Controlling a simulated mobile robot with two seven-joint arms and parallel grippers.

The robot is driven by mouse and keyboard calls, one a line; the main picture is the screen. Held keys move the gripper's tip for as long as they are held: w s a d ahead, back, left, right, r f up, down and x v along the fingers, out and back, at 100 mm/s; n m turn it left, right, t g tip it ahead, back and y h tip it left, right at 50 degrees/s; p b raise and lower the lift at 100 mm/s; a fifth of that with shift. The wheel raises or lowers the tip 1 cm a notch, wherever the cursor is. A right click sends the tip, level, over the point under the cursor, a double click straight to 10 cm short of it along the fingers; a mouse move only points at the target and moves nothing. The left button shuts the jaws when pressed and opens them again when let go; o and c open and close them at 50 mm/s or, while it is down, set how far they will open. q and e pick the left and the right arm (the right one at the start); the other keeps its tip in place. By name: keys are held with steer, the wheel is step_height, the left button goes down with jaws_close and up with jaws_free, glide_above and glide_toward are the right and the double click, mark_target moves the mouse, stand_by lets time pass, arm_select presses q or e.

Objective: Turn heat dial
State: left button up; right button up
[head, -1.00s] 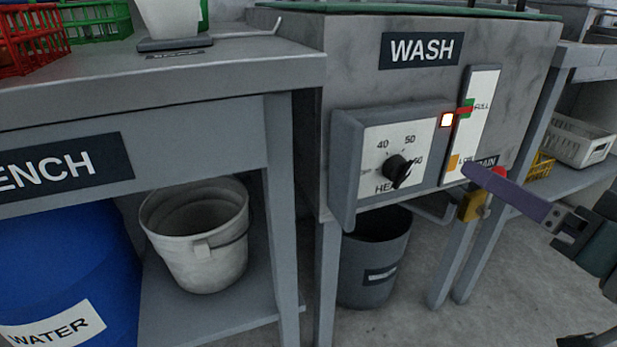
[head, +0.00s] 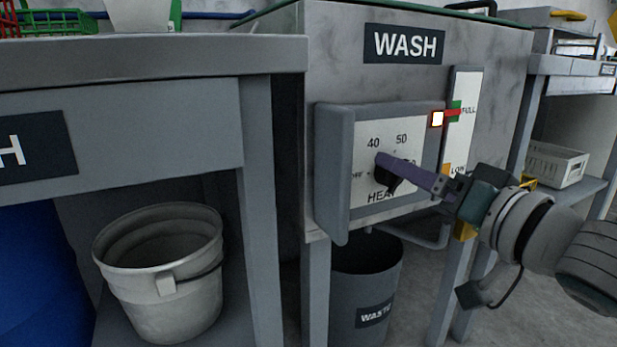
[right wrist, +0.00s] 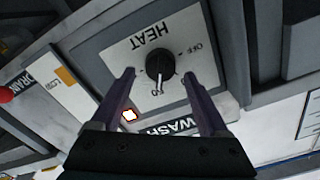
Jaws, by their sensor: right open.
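The heat dial is a black round knob on the white panel of the grey box under the WASH sign. In the right wrist view the dial (right wrist: 160,64) lies between the two fingers of my right gripper (right wrist: 158,66), which is open. A pale mark on the knob's edge faces the 50 side. In the head view my right gripper (head: 380,163) reaches in from the right, its fingers in front of the panel. They hide most of the dial (head: 394,186). I cannot tell whether a finger touches it. My left gripper is not in view.
An orange-white lamp (head: 437,118) glows at the panel's upper right, beside the level strip (head: 462,95). A grey waste bin (head: 368,290) stands below. A white bucket (head: 160,270) is on the bench's lower shelf. A white basket (head: 556,164) is at right.

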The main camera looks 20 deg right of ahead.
steer(key=shift+w, duration=0.25)
jaws_close()
stand_by(0.5)
